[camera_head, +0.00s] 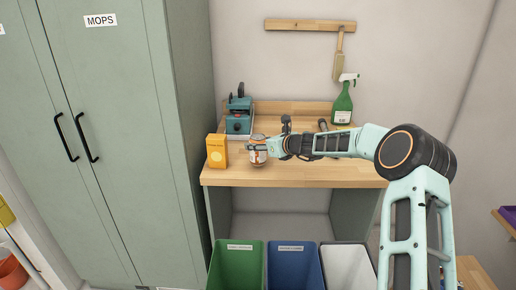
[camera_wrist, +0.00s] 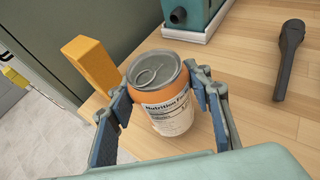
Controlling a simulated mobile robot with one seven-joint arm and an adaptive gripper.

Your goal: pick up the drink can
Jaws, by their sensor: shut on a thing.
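The drink can (camera_wrist: 160,95) is orange and white with a silver top and pull tab, and a nutrition label faces the wrist camera. It stands near the front left of the wooden worktop (camera_head: 310,175). In the head view the can (camera_head: 257,152) is partly covered by my gripper (camera_head: 262,147). In the wrist view my gripper (camera_wrist: 165,102) has one finger on each side of the can and is shut on it. Whether the can's bottom touches the worktop cannot be told.
A yellow-orange box (camera_head: 217,151) stands just left of the can. Behind are a teal machine (camera_head: 239,115) and a green spray bottle (camera_head: 343,104). A dark flashlight-like object (camera_wrist: 289,58) lies to the right. Green, blue and white bins (camera_head: 292,265) stand below the front edge.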

